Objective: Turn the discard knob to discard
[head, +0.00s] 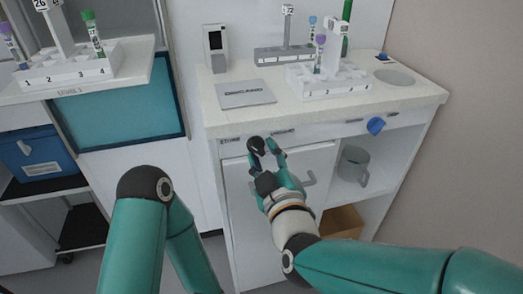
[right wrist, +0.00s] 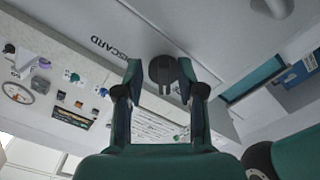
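The discard knob (head: 256,146) is dark and round, on the white cabinet front between a STORE label (head: 230,140) and a label at its right (head: 283,132), too small to read fully. My right gripper (head: 268,151) is at the knob, its fingers apart on either side. In the right wrist view the dark knob (right wrist: 163,72) sits between the fingertips of the right gripper (right wrist: 160,75); a gap shows at the left finger, and the right finger is close to or touching it. Part of "DISCARD" shows upside down beside it. My left gripper is out of view.
A grey plate (head: 245,94) with lettering lies on the counter (head: 222,120) above the knob. A white tube rack (head: 330,85) stands to its right. A grey mug (head: 353,167) stands in the open shelf below.

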